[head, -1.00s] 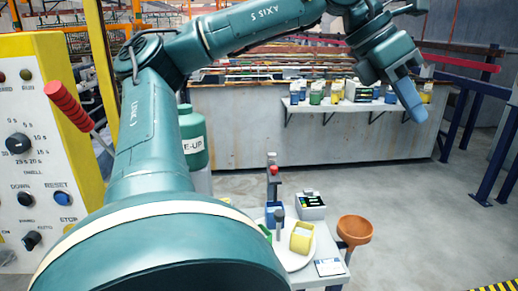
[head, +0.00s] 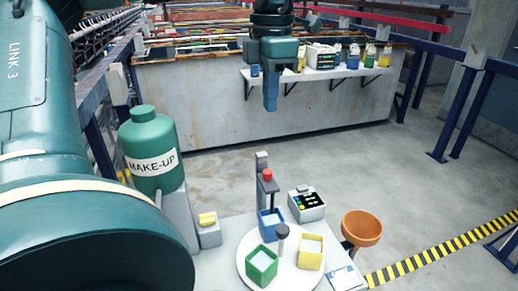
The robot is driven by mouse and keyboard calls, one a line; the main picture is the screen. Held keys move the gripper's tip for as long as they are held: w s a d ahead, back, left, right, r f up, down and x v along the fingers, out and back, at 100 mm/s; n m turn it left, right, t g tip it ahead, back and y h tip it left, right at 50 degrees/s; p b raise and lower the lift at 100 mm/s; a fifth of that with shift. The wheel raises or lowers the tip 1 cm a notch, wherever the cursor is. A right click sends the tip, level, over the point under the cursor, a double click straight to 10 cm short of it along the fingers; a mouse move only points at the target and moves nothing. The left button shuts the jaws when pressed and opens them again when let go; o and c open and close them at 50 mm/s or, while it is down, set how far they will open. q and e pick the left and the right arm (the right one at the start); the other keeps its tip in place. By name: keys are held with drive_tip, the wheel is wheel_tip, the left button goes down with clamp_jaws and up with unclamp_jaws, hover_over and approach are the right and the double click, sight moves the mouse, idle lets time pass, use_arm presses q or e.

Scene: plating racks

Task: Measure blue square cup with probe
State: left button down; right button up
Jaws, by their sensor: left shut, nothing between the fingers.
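A blue square cup (head: 266,219) stands at the back of a white round plate (head: 247,262) on the small table. A green square cup (head: 262,267) and a yellow square cup (head: 311,253) stand on the same plate. A grey post with a dark round top (head: 283,233) rises between the cups. Behind the blue cup is an upright grey stand with a red knob (head: 267,174). I cannot tell which part is the probe. My left gripper (head: 271,106) points down, shut and empty, well above and beyond the cups, before the back shelf. My right gripper is out of view.
A small meter box (head: 307,205) sits right of the stand. An orange bowl (head: 361,229) is at the table's right edge. A green MAKE-UP bottle (head: 153,155) stands at left. Floor at right is clear.

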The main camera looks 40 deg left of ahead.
use_arm(q)
drive_tip(key=p, duration=0.2)
approach(267, 172)
wheel_tip(267, 172, down, 6)
drive_tip(key=shift+r, duration=0.25)
drive_tip(key=shift+w+f, duration=0.1)
drive_tip(key=shift+f, duration=0.6)
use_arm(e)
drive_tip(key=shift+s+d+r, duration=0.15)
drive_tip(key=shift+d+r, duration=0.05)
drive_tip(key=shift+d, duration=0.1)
